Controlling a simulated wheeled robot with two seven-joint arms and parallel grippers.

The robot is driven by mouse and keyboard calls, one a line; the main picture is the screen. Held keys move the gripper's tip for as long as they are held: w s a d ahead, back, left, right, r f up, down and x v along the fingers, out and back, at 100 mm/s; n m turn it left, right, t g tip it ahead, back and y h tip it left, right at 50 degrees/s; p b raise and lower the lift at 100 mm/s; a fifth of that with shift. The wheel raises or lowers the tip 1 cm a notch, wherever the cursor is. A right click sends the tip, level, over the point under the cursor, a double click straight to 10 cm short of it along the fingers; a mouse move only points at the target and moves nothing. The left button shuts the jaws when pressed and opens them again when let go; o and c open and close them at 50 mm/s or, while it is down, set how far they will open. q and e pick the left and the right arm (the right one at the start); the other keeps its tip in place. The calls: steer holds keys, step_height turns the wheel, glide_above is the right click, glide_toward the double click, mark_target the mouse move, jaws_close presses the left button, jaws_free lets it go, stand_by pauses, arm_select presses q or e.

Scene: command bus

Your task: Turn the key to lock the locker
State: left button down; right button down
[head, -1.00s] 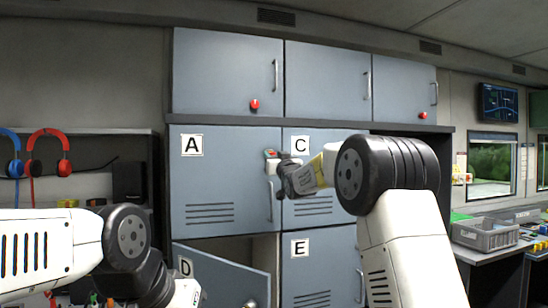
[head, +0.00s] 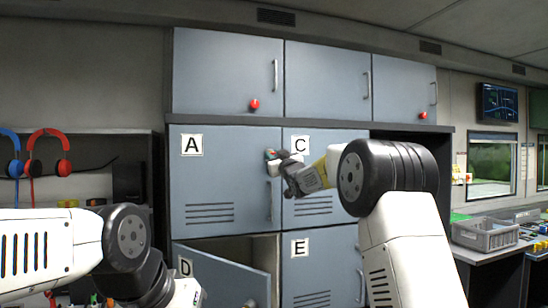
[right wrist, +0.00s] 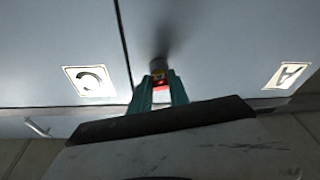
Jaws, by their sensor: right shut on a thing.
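Locker A (head: 225,182) is a grey-blue door and is shut, with its letter plate at top left. My right gripper (head: 271,154) is at its upper right edge, beside locker C (head: 330,190). In the right wrist view, the gripper's teal fingers (right wrist: 160,90) are shut on a small red key (right wrist: 161,86). A dark round lock part (right wrist: 158,67) lies just beyond the key, against the door. The fingers hide most of the key, so its turn angle is unclear. My left arm shows at lower left, but its gripper is out of view.
Door D (head: 220,275) below stands ajar, swung outward under the right gripper. Locker E (head: 320,270) is shut. Upper cabinets (head: 228,75) have red knobs. A grey crate (head: 485,234) stands on the right-hand counter. Headphones (head: 50,150) hang at left.

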steer(key=shift+n, duration=0.7)
steer(key=shift+d, duration=0.1)
steer(key=n, duration=0.2)
steer(key=n+g+y, duration=0.1)
steer(key=n, duration=0.1)
steer(key=shift+r+n+y, duration=0.1)
steer(key=shift+n+y, duration=0.2)
